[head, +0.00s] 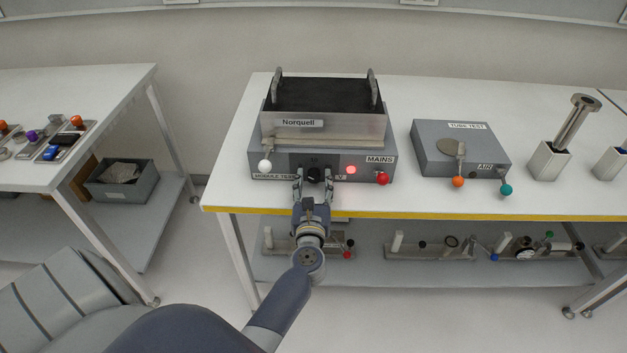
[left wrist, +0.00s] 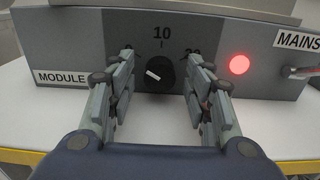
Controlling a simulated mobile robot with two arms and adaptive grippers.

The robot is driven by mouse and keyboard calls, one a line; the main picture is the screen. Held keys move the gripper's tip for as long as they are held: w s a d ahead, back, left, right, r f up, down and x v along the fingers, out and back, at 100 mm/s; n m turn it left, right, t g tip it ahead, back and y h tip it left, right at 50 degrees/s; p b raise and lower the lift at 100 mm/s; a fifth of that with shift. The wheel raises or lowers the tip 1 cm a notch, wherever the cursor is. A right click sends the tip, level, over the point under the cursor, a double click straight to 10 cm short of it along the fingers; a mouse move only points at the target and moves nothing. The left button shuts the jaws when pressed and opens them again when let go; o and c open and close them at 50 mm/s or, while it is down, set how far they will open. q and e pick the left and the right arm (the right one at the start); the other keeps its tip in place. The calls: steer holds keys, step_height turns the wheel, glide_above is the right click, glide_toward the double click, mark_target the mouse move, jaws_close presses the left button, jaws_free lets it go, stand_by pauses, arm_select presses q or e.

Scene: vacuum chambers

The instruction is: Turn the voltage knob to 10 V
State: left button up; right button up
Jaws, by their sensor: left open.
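The black voltage knob (head: 313,174) is on the front of the grey module tester (head: 267,164). In the left wrist view, the knob (left wrist: 160,74) has a white pointer mark on its left side, turned away from the "10" tick straight above it. A number at the upper right, apparently 20, is partly covered by a finger; the scale's left end is hidden. My left gripper (head: 313,180) is open in front of the panel, a finger on each side of the knob. In the left wrist view, gaps show between the fingers (left wrist: 161,66) and the knob. My right gripper is not in view.
A lit red lamp (head: 351,170) and a red-ended MAINS lever (head: 382,178) are right of the knob. A white-ended lever (head: 265,165) is at the left. A tube test box (head: 460,148) stands farther right. The bench has a yellow front edge (head: 420,213).

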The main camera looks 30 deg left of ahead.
arm_select(q)
steer(key=shift+w, duration=0.1)
steer(key=c, duration=1)
steer(key=shift+r+m+p, duration=0.2)
steer(key=shift+m+p, duration=0.55)
steer(key=shift+m, duration=0.35)
steer(key=shift+c, duration=0.2)
steer(key=m+p, duration=0.1)
steer(key=m, duration=0.1)
steer(key=shift+f+m, duration=0.1)
steer(key=shift+m, duration=0.2)
steer(key=shift+f+m, duration=0.1)
steer(key=shift+m, duration=0.4)
steer(key=o, duration=1)
steer(key=shift+o, duration=0.2)
